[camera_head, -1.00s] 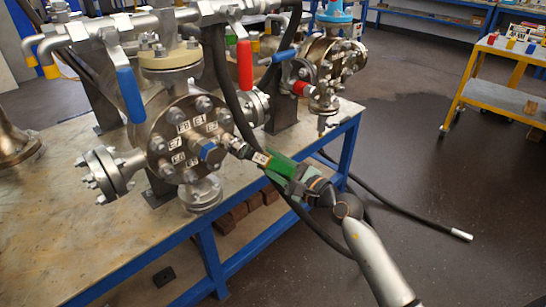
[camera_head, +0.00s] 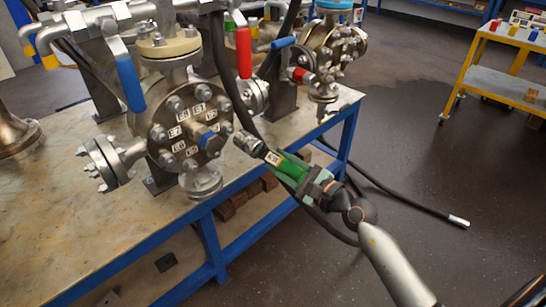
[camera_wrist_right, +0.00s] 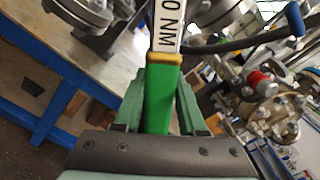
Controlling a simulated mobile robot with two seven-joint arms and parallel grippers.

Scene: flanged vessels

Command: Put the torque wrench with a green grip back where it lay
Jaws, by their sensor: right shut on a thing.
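The torque wrench with a green grip (camera_head: 288,166) is held in my right gripper (camera_head: 312,185), in front of the bench edge. Its socket head (camera_head: 246,142) points up and left at the flanged vessel (camera_head: 182,132) and is apart from the bolts, with a small gap. In the right wrist view the green grip (camera_wrist_right: 158,100) lies between the two fingers of my right gripper (camera_wrist_right: 160,110), and a label ending in "0 NM" shows above it. My left gripper is not seen in these frames.
The steel-topped bench (camera_head: 60,210) with blue legs carries the vessel, pipes and valve handles. A black hose (camera_head: 400,195) hangs beside the bench and runs along the floor. A yellow trolley (camera_head: 500,80) stands at the right.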

